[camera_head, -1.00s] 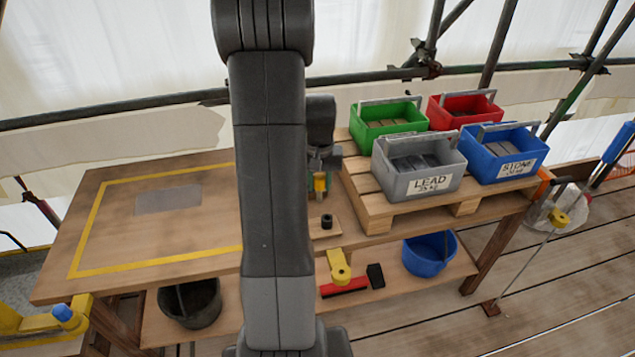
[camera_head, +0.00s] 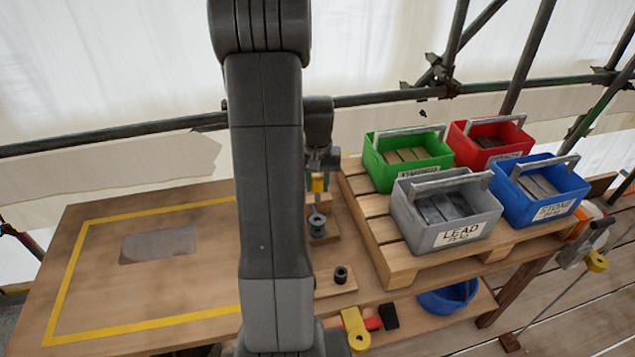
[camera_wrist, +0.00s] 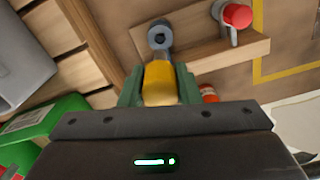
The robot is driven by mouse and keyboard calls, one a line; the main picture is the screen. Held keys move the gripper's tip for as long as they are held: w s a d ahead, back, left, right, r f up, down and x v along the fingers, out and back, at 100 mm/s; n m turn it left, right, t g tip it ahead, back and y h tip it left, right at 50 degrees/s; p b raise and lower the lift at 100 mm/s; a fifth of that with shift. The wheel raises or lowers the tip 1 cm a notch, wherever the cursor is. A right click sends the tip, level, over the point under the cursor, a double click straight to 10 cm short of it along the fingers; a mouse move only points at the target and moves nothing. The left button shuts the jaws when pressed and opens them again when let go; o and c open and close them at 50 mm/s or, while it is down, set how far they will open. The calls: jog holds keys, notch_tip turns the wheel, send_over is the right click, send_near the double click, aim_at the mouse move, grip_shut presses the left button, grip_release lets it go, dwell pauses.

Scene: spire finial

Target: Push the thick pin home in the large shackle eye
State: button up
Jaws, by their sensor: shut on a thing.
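My gripper (camera_wrist: 158,90) is shut on a yellow piece, probably the handle of the thick pin (camera_wrist: 158,78), between its green fingers. The yellow piece also shows in the head view (camera_head: 318,184), beside my arm. A grey ring, probably the large shackle eye (camera_wrist: 160,35), lies just beyond the yellow piece in the wrist view. It shows below my gripper in the head view (camera_head: 317,222). I cannot tell whether pin and eye touch or how deep the pin sits. A second grey fitting with a red knob (camera_wrist: 236,15) stands on the same wooden block (camera_wrist: 205,52).
A pallet (camera_head: 405,262) right of my arm carries the grey LEAD bin (camera_head: 430,222), green bin (camera_head: 400,172), red bin (camera_head: 468,140) and blue STONE bin (camera_head: 540,200). A short black cylinder (camera_head: 341,275) sits on a board. The yellow-taped bench area (camera_head: 150,290) is mostly clear.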

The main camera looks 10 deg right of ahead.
aim_at(318, 203)
jog(key=shift+f, duration=0.15)
jog(key=shift+f+b, duration=2.25)
jog(key=shift+f, duration=0.5)
jog(key=shift+f+b, duration=2.35)
jog(key=shift+f, duration=0.65)
jog(key=o, duration=1.1)
notch_tip(318, 203, up, 14)
jog(key=shift+f, duration=0.1)
